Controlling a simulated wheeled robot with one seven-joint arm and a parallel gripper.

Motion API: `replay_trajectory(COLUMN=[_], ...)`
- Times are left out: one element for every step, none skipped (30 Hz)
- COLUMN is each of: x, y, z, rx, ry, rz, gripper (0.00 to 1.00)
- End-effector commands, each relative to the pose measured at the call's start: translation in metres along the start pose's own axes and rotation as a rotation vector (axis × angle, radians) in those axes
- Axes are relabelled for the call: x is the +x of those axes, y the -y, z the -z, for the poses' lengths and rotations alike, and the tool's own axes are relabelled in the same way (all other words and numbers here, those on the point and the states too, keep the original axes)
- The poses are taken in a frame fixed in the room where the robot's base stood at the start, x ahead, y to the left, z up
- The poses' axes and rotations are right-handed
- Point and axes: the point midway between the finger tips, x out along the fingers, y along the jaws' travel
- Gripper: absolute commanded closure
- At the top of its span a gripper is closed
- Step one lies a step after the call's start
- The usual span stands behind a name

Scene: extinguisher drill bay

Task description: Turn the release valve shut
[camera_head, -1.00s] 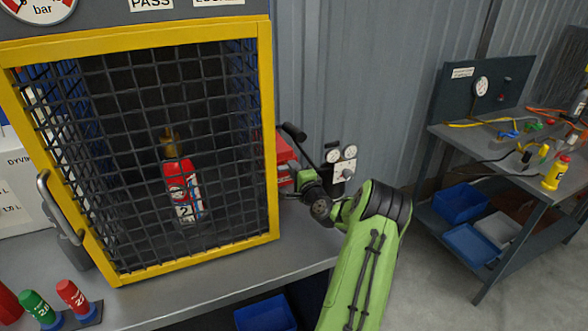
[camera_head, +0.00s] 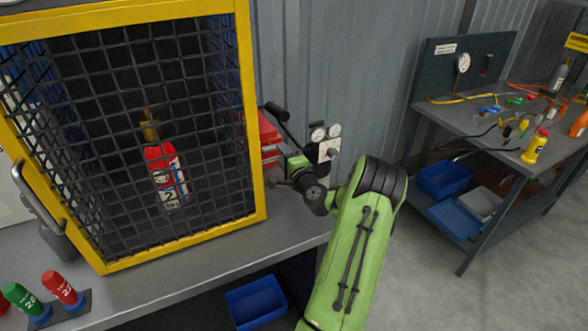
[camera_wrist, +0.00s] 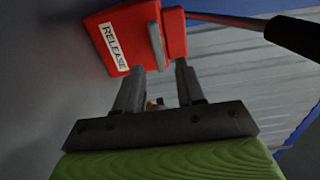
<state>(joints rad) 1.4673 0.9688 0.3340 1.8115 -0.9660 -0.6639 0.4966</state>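The release valve is a red block (camera_wrist: 122,32) labelled RELEASE in the wrist view, with a flat grey handle (camera_wrist: 156,46) on its face. In the head view the red housing (camera_head: 268,130) shows just right of the cage, partly hidden by the cage frame and my arm. My gripper (camera_wrist: 160,67) is open, its two fingers apart and pointing at the red block. The grey handle's lower end lies in line with the gap between the fingertips. I cannot tell whether either finger touches it. The fingers are not clear in the head view.
A rod with a black grip (camera_wrist: 293,37) sticks out beside the red block. The yellow-framed mesh cage (camera_head: 258,150), holding a red extinguisher (camera_head: 165,175), stands close left of my wrist. Gauges (camera_head: 326,132) sit behind it. A workbench (camera_head: 480,122) stands at right, with clear floor between.

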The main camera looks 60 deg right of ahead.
Motion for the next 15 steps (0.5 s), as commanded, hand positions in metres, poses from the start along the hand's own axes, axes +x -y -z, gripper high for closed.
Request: replay_trajectory(x=[-0.016, -0.025, -0.036, -0.045, -0.054, -0.065, -0.074, -0.081, -0.091, -0.097, -0.103, -0.109, -0.114, -0.117, -0.12], y=[-0.003, -0.003, -0.004, -0.003, -0.004, -0.004, -0.004, -0.004, -0.004, -0.003, -0.003, -0.003, -0.003, -0.002, -0.002], z=[0.002, 0.002, 0.002, 0.002, 0.002, 0.002, 0.002, 0.002, 0.002, 0.002, 0.002, 0.001, 0.001, 0.001, 0.001], rx=[0.003, 0.004, 0.005, 0.005, 0.005, 0.004, 0.004, 0.004, 0.005, 0.005, 0.004, 0.003, 0.003, 0.002, 0.002], ry=[-0.006, -0.006, -0.005, -0.006, -0.006, -0.006, -0.008, -0.007, -0.006, -0.006, -0.006, -0.004, -0.005, -0.003, -0.003], rz=[-0.005, -0.004, -0.005, -0.004, -0.005, -0.005, -0.004, -0.004, -0.004, -0.002, -0.003, -0.003, -0.003, -0.002, -0.001], gripper=[0.62, 0.62, 0.62, 0.62, 0.62, 0.62, 0.62, 0.62, 0.62, 0.62, 0.62, 0.62, 0.62, 0.62, 0.62])
